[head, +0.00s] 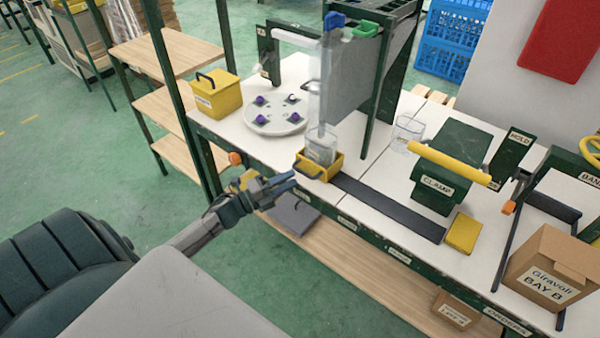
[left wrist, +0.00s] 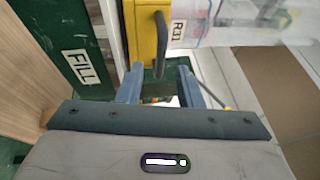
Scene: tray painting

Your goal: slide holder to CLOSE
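The yellow slide holder (head: 330,172) sits at the left end of a dark track (head: 390,208) on the white bench. A clear container (head: 320,146) stands in it, under a tall clear tube. In the left wrist view the holder's yellow wall (left wrist: 146,38) has a black handle (left wrist: 161,45), beside a clear container labelled R31 (left wrist: 180,28). My left gripper (head: 284,184) is just off the bench's front edge, close to the holder. In the left wrist view its fingers (left wrist: 158,84) are apart, with the handle ahead between them, apparently not gripped. My right gripper is not seen.
A yellow block (head: 463,234) is at the track's right end, by the green CLAMP station (head: 440,165). A second clear container (head: 407,132) stands behind the track. A round white tray (head: 275,122) and yellow box (head: 217,94) are at left. A cardboard box (head: 545,265) is at right.

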